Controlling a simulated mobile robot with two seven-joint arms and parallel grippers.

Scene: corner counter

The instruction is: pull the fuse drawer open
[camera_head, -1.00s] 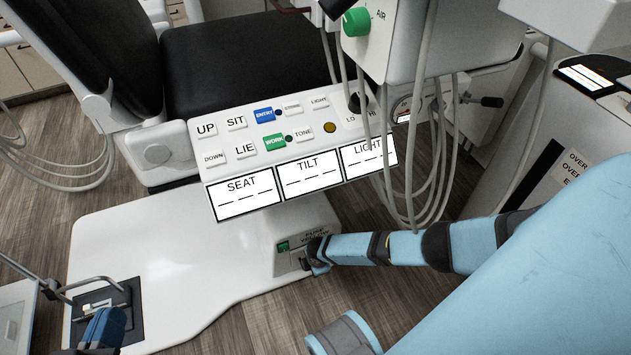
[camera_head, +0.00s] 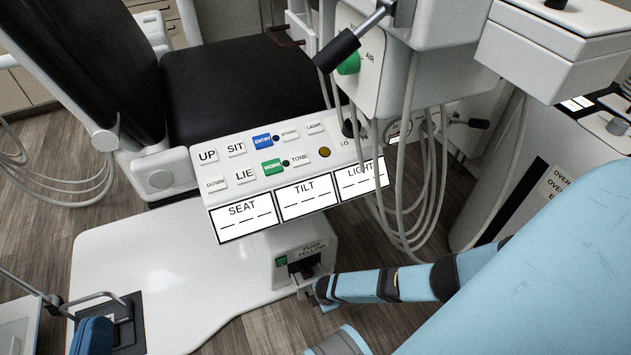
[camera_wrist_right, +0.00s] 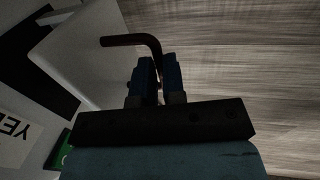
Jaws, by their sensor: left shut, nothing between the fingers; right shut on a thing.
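The fuse box (camera_head: 290,245) with the "FUSE YELLOW" label stands low under the control panel. Its fuse drawer (camera_head: 303,278) sticks out toward my right gripper, and a dark opening shows above and behind it. My right gripper (camera_head: 322,292) is at the drawer's front. In the right wrist view its blue fingers (camera_wrist_right: 157,80) are shut on the dark, bent drawer handle (camera_wrist_right: 128,40). The drawer's inside is too small and dark to make out.
The control panel (camera_head: 245,170) overhangs the fuse box. Hanging hoses (camera_head: 415,180) come down to the right of it, above my right arm. Wooden floor is free before the box.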

